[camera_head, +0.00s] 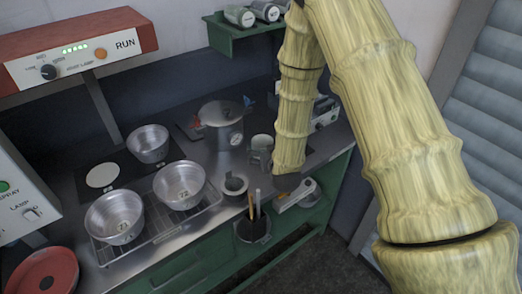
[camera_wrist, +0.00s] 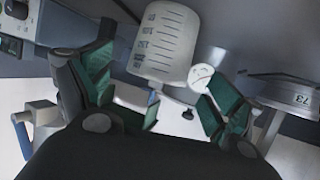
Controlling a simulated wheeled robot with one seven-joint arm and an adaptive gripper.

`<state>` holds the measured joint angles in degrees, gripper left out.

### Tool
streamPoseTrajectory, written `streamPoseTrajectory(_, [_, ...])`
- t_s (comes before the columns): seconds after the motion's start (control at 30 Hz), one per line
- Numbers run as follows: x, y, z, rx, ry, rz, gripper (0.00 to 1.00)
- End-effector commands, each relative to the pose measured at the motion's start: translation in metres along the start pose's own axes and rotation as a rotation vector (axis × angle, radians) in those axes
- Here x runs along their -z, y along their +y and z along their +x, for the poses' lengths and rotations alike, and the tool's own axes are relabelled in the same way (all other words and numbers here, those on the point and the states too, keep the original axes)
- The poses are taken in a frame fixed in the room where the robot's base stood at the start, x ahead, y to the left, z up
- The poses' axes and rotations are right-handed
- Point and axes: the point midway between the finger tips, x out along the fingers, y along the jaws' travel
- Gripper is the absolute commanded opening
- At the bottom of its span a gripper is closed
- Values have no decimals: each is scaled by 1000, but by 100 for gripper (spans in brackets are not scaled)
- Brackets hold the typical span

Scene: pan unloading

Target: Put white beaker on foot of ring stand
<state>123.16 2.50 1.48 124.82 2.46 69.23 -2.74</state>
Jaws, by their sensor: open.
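The white beaker (camera_wrist: 165,42), with dark graduation marks, is at the top middle of the wrist view, beyond and between my fingers. In the head view a pale cup-like vessel (camera_head: 262,148), probably this beaker, stands beside the end of my arm, partly hidden. My gripper (camera_wrist: 155,82) is open, with green pads on both fingers, and nothing is clamped between them. In the head view my arm hides most of it. I cannot clearly make out the ring stand or its foot in either view.
A lidded pot (camera_head: 222,128) stands left of the beaker. Several metal pans, including one on a wire rack (camera_head: 160,236), fill the left of the bench. A green shelf (camera_head: 243,36) hangs behind.

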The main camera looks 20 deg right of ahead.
Motion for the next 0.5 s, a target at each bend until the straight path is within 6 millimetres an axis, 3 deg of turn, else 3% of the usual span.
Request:
streamPoseTrajectory(0.23, [12,0,24,2,1,-1,92])
streamPoseTrajectory(0.5, [8,0,46,2,0,-1,92])
